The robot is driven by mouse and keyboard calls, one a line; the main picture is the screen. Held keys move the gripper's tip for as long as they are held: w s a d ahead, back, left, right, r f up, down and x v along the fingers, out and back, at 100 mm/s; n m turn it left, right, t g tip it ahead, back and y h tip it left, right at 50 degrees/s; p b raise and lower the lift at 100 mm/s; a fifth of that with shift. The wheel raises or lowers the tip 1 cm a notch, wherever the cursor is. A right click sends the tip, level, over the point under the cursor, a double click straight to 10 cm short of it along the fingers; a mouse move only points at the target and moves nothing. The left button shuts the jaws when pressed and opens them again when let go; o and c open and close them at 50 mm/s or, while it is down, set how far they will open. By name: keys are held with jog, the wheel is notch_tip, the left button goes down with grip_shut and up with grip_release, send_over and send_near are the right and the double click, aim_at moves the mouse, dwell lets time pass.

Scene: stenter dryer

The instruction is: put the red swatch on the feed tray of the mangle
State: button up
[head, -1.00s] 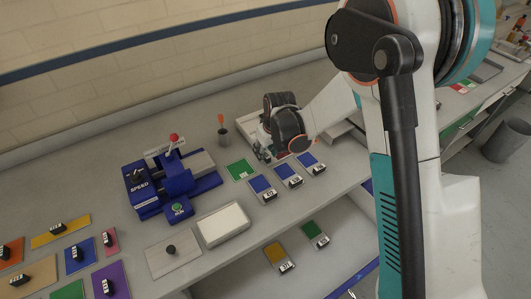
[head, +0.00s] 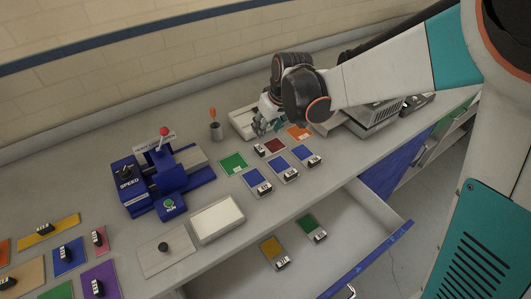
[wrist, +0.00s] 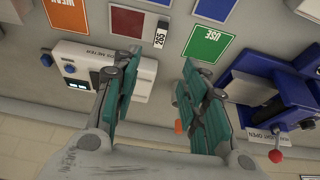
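The dark red swatch (head: 272,146) lies flat on the bench between a green card and an orange card. In the wrist view the red swatch (wrist: 127,21) has a black-and-white numbered tag at its edge. My gripper (head: 262,127) is above the bench just behind the swatch. In the wrist view its fingers (wrist: 163,62) are spread with nothing between them. The blue mangle (head: 168,172) stands to the left, with a red-knobbed lever and a green RUN button. It shows at right in the wrist view (wrist: 268,95). I cannot clearly tell its feed tray.
Green (head: 232,163) and orange (head: 299,132) cards flank the swatch; several blue swatches (head: 281,167) lie in front. A white meter (wrist: 88,68) is by my gripper. A white pad (head: 217,219) lies before the mangle. An open drawer (head: 345,240) juts out in front.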

jog(key=b, duration=0.2)
send_over(258, 147)
jog(key=s+d, duration=0.1)
jog(key=s, duration=0.1)
jog(key=f, duration=0.7)
jog(key=shift+d+f, duration=0.2)
jog(key=shift+f, duration=0.15)
jog(key=shift+b+x, duration=1.2)
jog(key=shift+x, duration=1.55)
jog(key=shift+d+r, duration=0.1)
grip_shut()
